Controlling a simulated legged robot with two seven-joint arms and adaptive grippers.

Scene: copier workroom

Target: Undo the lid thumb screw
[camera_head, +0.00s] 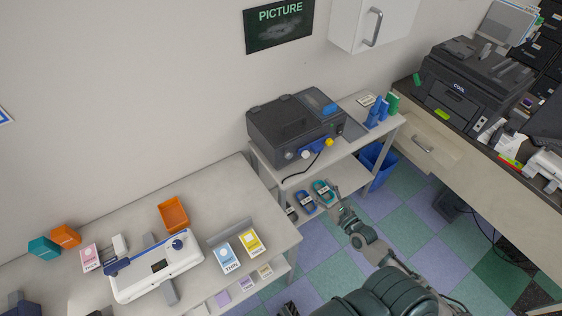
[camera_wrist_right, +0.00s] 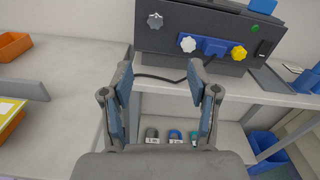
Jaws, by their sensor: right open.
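A dark grey machine (camera_head: 290,128) stands on a small shelf unit against the wall. Its front has a white knob (camera_head: 305,154), a yellow knob (camera_head: 328,142) and a grey knob (camera_head: 289,155). In the right wrist view the white knob (camera_wrist_right: 188,44), yellow knob (camera_wrist_right: 238,53) and grey knob (camera_wrist_right: 155,20) face me, with a blue block (camera_wrist_right: 214,47) between white and yellow. I cannot tell which is the lid thumb screw. My right gripper (camera_head: 333,188) is open and empty, below and in front of the machine, apart from the knobs. It also shows in the wrist view (camera_wrist_right: 161,72).
A left table (camera_head: 215,175) holds a white device with a blue knob (camera_head: 178,244), an orange tray (camera_head: 173,214) and cards. Several small items lie on the shelf below the machine. A blue bin (camera_head: 378,162) stands right of the shelf. A black cable hangs at the machine's front.

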